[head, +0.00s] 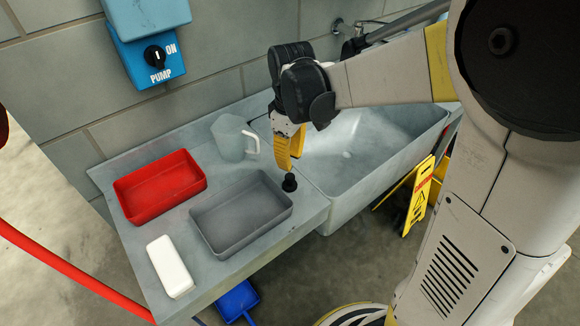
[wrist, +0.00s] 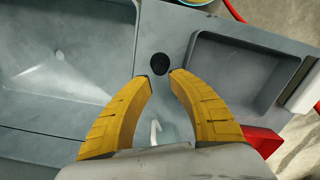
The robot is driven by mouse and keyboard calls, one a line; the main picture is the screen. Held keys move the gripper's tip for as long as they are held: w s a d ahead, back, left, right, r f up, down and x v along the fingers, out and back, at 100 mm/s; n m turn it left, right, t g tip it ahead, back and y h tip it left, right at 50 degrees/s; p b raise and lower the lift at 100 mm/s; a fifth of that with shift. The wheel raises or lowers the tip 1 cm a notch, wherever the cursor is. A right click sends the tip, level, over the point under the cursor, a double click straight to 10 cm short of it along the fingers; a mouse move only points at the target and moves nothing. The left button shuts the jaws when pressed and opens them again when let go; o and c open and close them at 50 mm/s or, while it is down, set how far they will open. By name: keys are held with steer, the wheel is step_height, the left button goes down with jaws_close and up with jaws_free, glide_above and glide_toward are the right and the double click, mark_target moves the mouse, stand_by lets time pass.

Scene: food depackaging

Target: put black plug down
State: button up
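The black plug (head: 289,184) stands on the grey counter, on the strip between the grey tray and the sink. It also shows in the wrist view (wrist: 159,63), just beyond my fingertips and in line with the gap between them. My gripper (head: 290,165) points down above the plug with its yellow fingers. In the wrist view my gripper (wrist: 161,77) has its fingers apart, with nothing held between them. The fingertips look close to the plug; I cannot tell whether they touch it.
The sink (head: 375,145) lies right of the plug, its drain hole visible. The grey tray (head: 240,238) is on the left. A clear jug (head: 229,138) stands behind, near my gripper. A red tray (head: 160,205) and white block (head: 170,265) are farther left.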

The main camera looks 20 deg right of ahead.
mark_target(291, 177)
steer(key=s+r+m+t, duration=0.7)
steer(key=s+r+m, duration=0.1)
steer(key=s, duration=0.4)
steer(key=shift+s+r+p, duration=0.25)
steer(key=shift+s+p, duration=0.05)
stand_by(0.8)
